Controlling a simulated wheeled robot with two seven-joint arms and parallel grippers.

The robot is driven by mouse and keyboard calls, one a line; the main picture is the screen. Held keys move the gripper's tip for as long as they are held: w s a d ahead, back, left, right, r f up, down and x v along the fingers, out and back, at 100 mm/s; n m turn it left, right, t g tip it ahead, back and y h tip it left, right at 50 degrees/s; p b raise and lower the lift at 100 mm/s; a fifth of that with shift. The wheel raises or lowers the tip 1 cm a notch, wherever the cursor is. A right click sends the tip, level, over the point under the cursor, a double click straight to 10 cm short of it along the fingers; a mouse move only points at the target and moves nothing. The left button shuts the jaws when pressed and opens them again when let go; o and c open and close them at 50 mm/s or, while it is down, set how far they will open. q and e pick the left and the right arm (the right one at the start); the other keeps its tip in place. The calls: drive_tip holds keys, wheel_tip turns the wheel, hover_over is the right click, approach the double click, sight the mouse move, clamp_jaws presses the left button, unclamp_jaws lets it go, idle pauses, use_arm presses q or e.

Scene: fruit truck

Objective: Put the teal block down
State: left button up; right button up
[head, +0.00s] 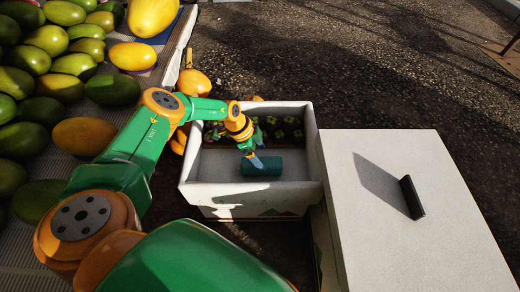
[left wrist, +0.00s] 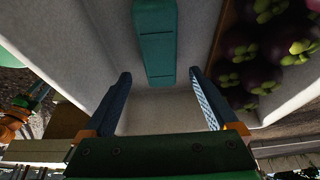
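The teal block (head: 262,167) lies on the floor of an open white box (head: 313,150) in the head view. In the left wrist view the teal block (left wrist: 156,42) lies lengthwise beyond my fingertips, in line with the gap between them. My left gripper (head: 253,160) reaches down into the box at the block's left end. In the left wrist view its blue fingers (left wrist: 160,75) are spread wide with nothing held between them. Whether a finger touches the block I cannot tell. My right gripper is in neither view.
Mangosteens (left wrist: 240,60) fill a strip along the back of the box. A white surface (head: 400,245) to the right bears a dark upright slab (head: 411,197). Mangoes (head: 60,88) cover the stand at left. The block has bare box floor around it.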

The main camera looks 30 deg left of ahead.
use_arm(q)
drive_tip(key=shift+r, duration=0.2)
drive_tip(key=p+v, duration=0.8)
drive_tip(key=v, duration=0.4)
drive_tip(key=shift+r, duration=0.4)
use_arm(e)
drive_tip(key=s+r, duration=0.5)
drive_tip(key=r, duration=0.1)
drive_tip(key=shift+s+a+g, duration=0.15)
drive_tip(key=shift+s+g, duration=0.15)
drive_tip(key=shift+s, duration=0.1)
